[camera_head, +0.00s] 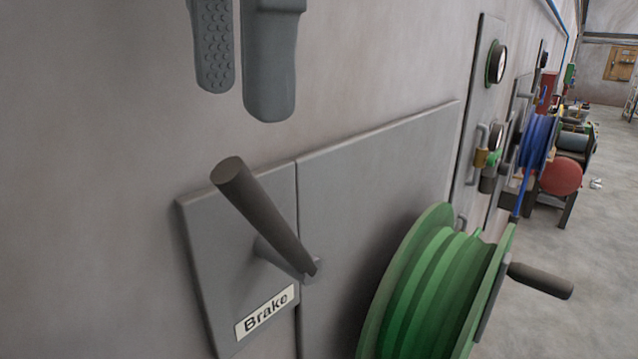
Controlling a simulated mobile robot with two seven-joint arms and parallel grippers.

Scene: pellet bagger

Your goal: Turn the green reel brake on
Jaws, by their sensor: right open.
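The brake lever (262,217) is a dark grey rod on a grey wall plate (215,265) with a label reading "Brake" (265,313). The lever slants from its pivot at lower right to its free end at upper left. The green reel (430,290) is to the right of it, with a dark crank handle (540,280), and is cut off by the bottom edge. My right gripper (242,102) hangs in at the top, above the lever's free end and apart from it. Its two fingers are apart with nothing between them. My left gripper is out of view.
A larger grey panel (375,185) is behind the reel. Gauges (497,62), a padlock-like brass piece (481,158), a blue reel (535,142) and a red drum (560,176) stand farther along the wall. Open concrete floor (595,260) is at right.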

